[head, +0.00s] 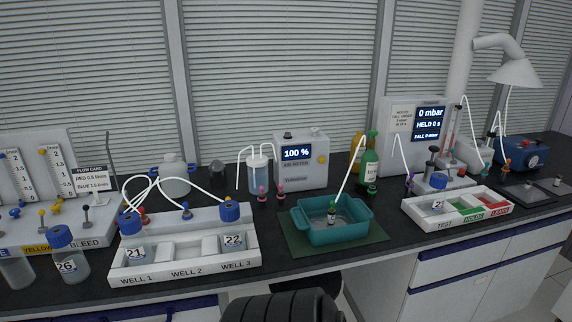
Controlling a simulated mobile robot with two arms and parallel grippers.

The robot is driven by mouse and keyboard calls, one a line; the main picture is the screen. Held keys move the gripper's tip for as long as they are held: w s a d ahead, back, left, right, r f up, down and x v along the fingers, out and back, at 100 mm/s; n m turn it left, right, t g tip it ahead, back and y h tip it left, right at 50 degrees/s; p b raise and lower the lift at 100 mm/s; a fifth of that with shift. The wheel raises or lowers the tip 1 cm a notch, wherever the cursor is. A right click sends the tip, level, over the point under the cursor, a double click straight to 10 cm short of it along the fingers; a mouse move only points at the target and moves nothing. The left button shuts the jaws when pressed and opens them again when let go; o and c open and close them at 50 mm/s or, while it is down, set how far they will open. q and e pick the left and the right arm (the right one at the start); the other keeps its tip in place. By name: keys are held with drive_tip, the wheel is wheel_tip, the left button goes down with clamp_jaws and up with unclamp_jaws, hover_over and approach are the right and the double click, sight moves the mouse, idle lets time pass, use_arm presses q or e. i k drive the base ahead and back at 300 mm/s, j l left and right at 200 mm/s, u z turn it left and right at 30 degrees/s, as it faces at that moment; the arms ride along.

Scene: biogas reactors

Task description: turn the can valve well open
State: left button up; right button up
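A green can (369,168) with a pale label stands on the black bench in the head view, right of the meter box. A small green top piece (373,136) sits on its neck and may be the can valve; how far it is turned is too small to tell. A yellow can (358,147) stands partly hidden behind it. A white tube (349,168) runs down from near the can tops to a small bottle (332,213) in the teal tub. Neither of my grippers is in view.
The teal tub (303,230) on a green mat stands in front of the cans. A meter box (316,172) reading 100 % is left of them, and a pressure unit (399,128) reading 0 mbar is right. A white well rack (125,275) and a sorting tray (413,212) line the front.

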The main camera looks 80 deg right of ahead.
sight(373, 133)
drive_tip(key=z, duration=3.3)
drive_tip(key=i+j+z, duration=0.2)
drive_tip(key=i, duration=0.25)
drive_tip(key=i+j+z, duration=0.2)
drive_tip(key=i, duration=0.25)
